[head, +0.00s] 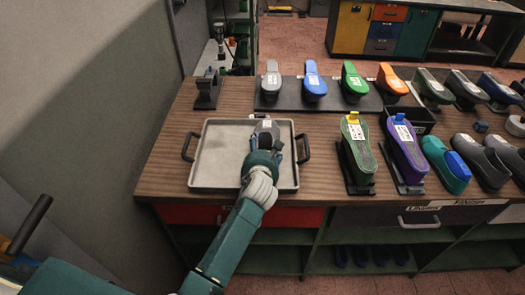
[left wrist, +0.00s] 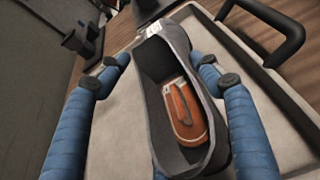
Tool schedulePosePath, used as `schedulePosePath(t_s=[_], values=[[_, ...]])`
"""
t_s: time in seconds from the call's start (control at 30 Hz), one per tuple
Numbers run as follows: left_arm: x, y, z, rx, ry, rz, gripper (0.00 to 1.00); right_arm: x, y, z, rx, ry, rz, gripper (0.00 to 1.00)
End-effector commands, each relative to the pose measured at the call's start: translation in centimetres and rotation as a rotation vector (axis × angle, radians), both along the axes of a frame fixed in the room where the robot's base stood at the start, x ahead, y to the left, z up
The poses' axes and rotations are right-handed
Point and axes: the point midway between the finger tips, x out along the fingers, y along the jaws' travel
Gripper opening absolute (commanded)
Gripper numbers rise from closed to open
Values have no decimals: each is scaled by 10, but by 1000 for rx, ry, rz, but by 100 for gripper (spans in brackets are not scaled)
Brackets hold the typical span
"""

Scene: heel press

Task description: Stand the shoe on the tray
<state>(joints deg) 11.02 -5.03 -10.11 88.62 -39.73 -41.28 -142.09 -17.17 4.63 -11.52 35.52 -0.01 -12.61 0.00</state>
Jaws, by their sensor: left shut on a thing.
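The dark grey shoe (head: 266,127) is over the right half of the grey tray (head: 217,160), with a white label at its far end. In the left wrist view the shoe (left wrist: 158,55) has its opening facing the camera, and an orange piece (left wrist: 186,112) lies inside. My left gripper (head: 266,145) is shut on the shoe, a blue finger on each side. The gripper and arm hide part of the shoe in the head view. I cannot tell whether its sole touches the tray (left wrist: 112,130). My right gripper is not in view.
The tray has dark handles at both sides. A dark stand (head: 207,92) is behind it. Shoe lasts on a dark rack (head: 285,104) stand at the back. A green last (head: 357,150) and a purple one (head: 405,152) stand to the right. The tray's left half is bare.

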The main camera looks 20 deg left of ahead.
Motion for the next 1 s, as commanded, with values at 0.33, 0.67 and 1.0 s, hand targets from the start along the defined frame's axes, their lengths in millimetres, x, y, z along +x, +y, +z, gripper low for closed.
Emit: schedulePosePath(t_s=[0.33,0.67,1.0], values=[[0,-1,-8,-1,0,-1,70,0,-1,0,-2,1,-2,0],[0,-1,-8,-1,-1,-1,83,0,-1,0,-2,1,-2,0],[-38,-11,7,-1,-2,-3,83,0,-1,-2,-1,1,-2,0]])
